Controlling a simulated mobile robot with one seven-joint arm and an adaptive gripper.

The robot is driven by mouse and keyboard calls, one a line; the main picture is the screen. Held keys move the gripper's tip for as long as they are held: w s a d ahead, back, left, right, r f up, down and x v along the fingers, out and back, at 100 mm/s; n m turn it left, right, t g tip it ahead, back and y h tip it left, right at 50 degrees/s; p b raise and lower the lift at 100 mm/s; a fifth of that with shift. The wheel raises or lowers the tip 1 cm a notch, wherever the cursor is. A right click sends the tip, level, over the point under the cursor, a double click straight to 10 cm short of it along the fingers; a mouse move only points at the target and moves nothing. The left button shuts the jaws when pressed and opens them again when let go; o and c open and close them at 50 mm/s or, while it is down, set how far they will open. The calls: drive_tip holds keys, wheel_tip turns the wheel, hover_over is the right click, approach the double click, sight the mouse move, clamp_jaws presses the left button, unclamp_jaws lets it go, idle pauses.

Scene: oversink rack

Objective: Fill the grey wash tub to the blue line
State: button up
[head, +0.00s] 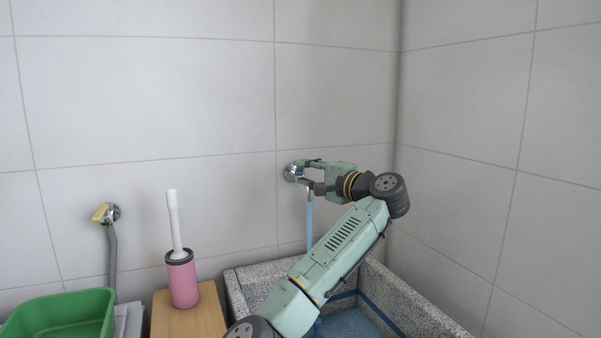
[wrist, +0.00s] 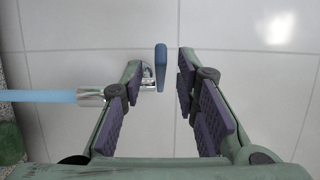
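The grey speckled wash tub (head: 415,312) stands in the corner at the lower right. A blue line (head: 379,314) runs along its inner walls. Pale blue water (head: 348,325) shows inside; my arm hides much of it, and I cannot judge its exact level against the line. A blue stream (head: 309,222) falls from the chrome tap (head: 290,173) on the wall; it also shows in the wrist view (wrist: 38,96). My gripper (head: 306,173) is at the tap. In the wrist view its fingers are open, with the tap's blue lever (wrist: 161,66) between them and gaps visible.
A second tap with a yellow handle (head: 101,212) and grey hose (head: 112,262) is at the left. Below are a green basin (head: 62,312) and a wooden stool (head: 190,322) bearing a pink brush holder (head: 182,282). A side wall (head: 480,170) closes the right.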

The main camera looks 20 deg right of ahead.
drive_tip(key=v, duration=0.9)
drive_tip(key=shift+s, duration=0.2)
drive_tip(key=shift+d, duration=0.1)
